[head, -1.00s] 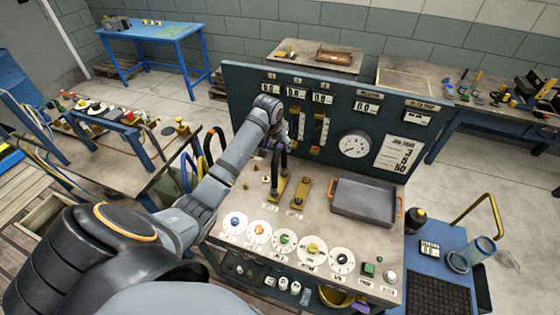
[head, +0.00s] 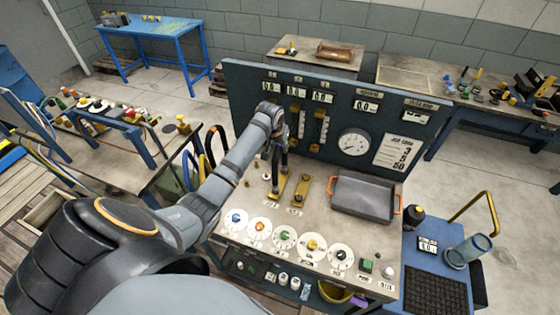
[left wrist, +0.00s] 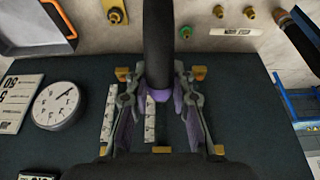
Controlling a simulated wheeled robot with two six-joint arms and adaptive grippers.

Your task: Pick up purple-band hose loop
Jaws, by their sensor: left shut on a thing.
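The purple-band hose loop (head: 275,176) is a black hose standing at the yellow-brass plates on the grey bench, below the instrument panel. My left gripper (head: 281,138) is at the hose's upper part. In the left wrist view the thick black hose (left wrist: 158,45) runs down between the two fingers of my left gripper (left wrist: 157,104), which is shut on it. A purple band (left wrist: 158,95) shows at the hose between the fingers. Whether the hose's lower end touches the brass plate is hard to tell. My right gripper is not in view.
The instrument panel (head: 240,90) with gauges rises close behind the gripper. A grey tray (head: 362,200) with orange handles lies to the right on the bench. Several white dials (head: 285,236) line the front. Coloured hoses (head: 190,170) hang at the left.

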